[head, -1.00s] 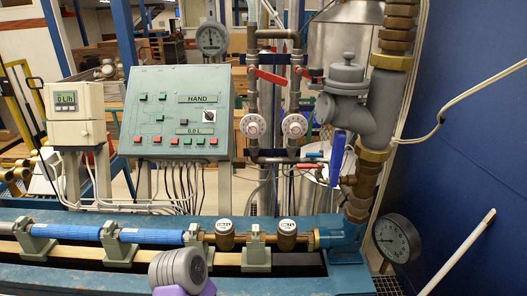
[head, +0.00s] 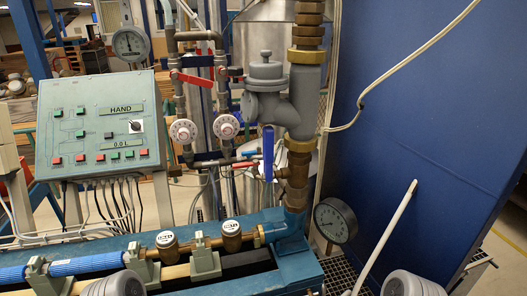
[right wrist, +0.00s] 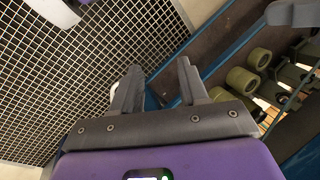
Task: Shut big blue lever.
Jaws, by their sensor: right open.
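The big blue lever (head: 267,152) is a flat blue handle in the head view. It stands upright beside the brass valve (head: 298,165) on the vertical pipe at the right of the pipework. My right gripper (right wrist: 159,82) shows in the right wrist view with its two dark fingers apart and nothing between them. It is over the floor grating and the blue frame, and the lever is not seen in that view. My left gripper is not in view.
A pressure gauge (head: 335,220) and a white rod (head: 385,238) stand right of the valve. Red levers (head: 192,78) and dials are on the pipes to its left. A green control panel (head: 95,125) is further left. A blue wall (head: 420,120) closes off the right.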

